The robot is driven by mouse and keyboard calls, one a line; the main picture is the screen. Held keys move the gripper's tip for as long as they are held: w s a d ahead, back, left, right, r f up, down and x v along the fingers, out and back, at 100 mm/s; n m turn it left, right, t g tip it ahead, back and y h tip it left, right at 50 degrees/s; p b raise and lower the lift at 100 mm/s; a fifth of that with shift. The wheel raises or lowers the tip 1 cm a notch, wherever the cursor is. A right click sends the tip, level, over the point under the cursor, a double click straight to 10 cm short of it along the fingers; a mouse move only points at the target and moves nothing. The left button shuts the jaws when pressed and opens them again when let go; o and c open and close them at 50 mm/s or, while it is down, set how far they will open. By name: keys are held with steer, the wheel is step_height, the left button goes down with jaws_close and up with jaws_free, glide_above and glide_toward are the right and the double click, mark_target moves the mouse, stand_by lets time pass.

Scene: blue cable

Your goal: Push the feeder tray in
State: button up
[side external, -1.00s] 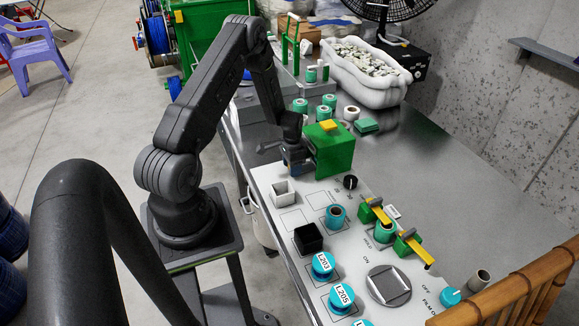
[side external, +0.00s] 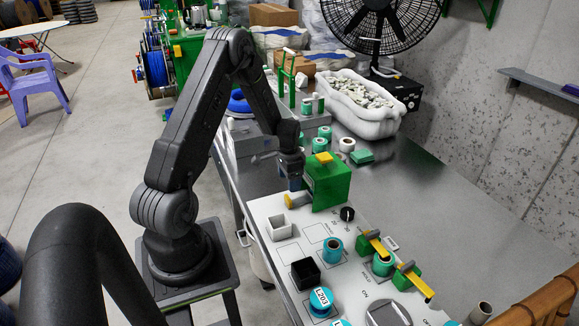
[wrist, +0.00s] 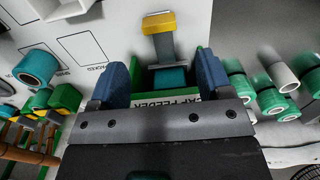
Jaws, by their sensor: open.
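The green cap feeder box (side external: 328,183) stands on the white panel, with a small yellow piece on its top. Its feeder tray (side external: 299,201) sticks out of the left face, with a yellow end. In the wrist view the tray's yellow end (wrist: 158,22) and grey bar (wrist: 163,47) lead back to a teal piece (wrist: 167,78) inside the green feeder (wrist: 178,96). My gripper (side external: 293,184) is open and empty, pointing down beside the box's left face, above the tray. In the wrist view its blue fingers (wrist: 160,68) stand either side of the tray's line; contact cannot be told.
A white square holder (side external: 279,227), a black holder (side external: 305,272), a teal spool (side external: 333,250) and a black knob (side external: 347,214) are on the panel. Green clamps with yellow levers (side external: 374,243) stand to the right. A white bin (side external: 356,105) is behind. The right tabletop is clear.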

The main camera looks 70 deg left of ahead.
steer(key=shift+r, duration=2.8)
steer(key=s+d+r+t+y, duration=0.1)
steer(key=d+r+t, duration=0.2)
steer(key=d+r, duration=1.5)
steer(key=s+d+r+t+h, duration=0.1)
steer(key=s+d+r, duration=0.5)
steer(key=s+d, duration=0.6)
steer(key=shift+s+d+t, duration=0.2)
steer(key=shift+s+t, duration=0.4)
steer(key=shift+t, duration=0.2)
